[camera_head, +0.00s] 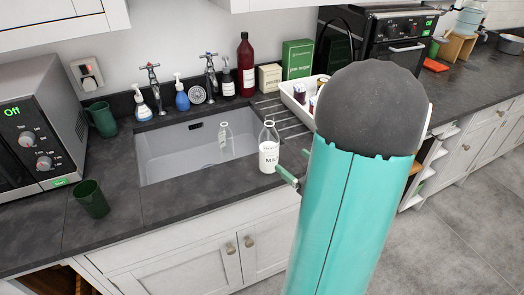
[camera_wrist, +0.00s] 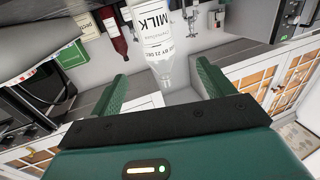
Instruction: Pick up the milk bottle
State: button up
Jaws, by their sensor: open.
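The milk bottle (camera_head: 269,156) is clear glass with a white label reading MILK. It stands upright at the right end of the sink in the head view. In the wrist view the milk bottle (camera_wrist: 155,38) appears upside down, ahead of the gap between my fingers. My gripper (camera_head: 293,164) is open and just right of the bottle in the head view, partly hidden by my arm. In the wrist view my gripper (camera_wrist: 161,72) has its two green fingers apart, with nothing held between them.
The sink (camera_head: 170,158) lies left of the bottle; a clear bottle shape (camera_head: 225,137) shows at its back, perhaps a reflection. A white tray (camera_head: 296,106) stands behind right. A microwave (camera_head: 40,130) and green cups (camera_head: 91,198) are at left. Front counter left of the bottle is clear.

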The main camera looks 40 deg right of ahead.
aim_at(265, 139)
jog(key=w, duration=1.3)
jog(key=shift+w+d+f, duration=0.2)
jog(key=shift+w+d, duration=0.15)
jog(key=shift+w, duration=0.05)
jog(key=shift+c, duration=0.4)
jog(key=c, duration=1.4)
jog(key=shift+r, duration=0.1)
jog(key=shift+c, duration=0.5)
jog(key=shift+r, duration=0.1)
